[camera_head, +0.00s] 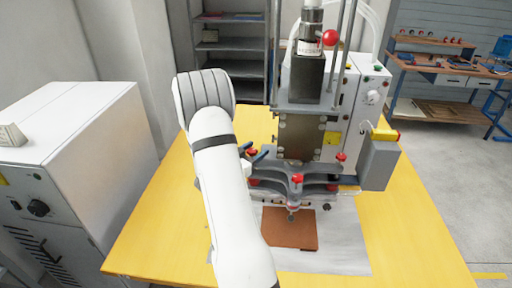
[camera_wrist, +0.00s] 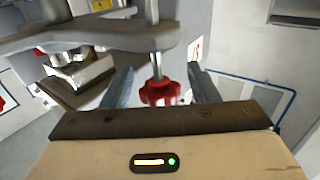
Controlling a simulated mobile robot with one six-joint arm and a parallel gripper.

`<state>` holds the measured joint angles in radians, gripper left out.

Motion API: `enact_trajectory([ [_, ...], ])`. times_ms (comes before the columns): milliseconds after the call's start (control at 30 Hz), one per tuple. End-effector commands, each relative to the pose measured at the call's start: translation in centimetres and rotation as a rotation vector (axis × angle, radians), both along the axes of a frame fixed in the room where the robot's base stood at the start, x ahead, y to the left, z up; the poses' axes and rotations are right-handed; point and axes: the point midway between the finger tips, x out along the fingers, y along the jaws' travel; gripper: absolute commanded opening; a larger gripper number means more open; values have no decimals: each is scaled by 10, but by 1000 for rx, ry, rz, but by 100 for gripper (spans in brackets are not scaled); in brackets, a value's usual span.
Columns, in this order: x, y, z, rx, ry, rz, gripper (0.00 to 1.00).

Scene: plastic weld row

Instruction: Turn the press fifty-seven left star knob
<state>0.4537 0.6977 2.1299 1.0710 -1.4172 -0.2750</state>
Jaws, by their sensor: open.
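The press (camera_head: 303,137) stands on a yellow table, with several red star knobs on its grey clamp frame. The left star knob (camera_head: 252,153) is at the left end of the frame, beside my gripper (camera_head: 257,154). In the wrist view a red star knob (camera_wrist: 160,92) hangs on a metal rod below a grey clamp arm (camera_wrist: 100,38). My open gripper (camera_wrist: 162,86) has one finger on each side of this knob, with visible gaps. I cannot tell how deep the knob sits between the fingers. My arm hides part of the table.
Other red knobs sit at the front (camera_head: 297,179) and right (camera_head: 341,157) of the frame. A brown plate (camera_head: 289,228) lies below it. A grey box (camera_head: 378,165) stands at the right. A white cabinet (camera_head: 75,130) is at the left. The front right of the table is clear.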

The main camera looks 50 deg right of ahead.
Motion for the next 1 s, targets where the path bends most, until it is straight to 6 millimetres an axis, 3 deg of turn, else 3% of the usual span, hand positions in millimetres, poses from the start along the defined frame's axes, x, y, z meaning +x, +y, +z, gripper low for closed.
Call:
enact_trajectory([
  [367, 0, -7, 0, 1, -1, 0, 53],
  [867, 0, -8, 0, 1, -1, -1, 12],
  [1000, -1, -8, 0, 1, -1, 1, 10],
])
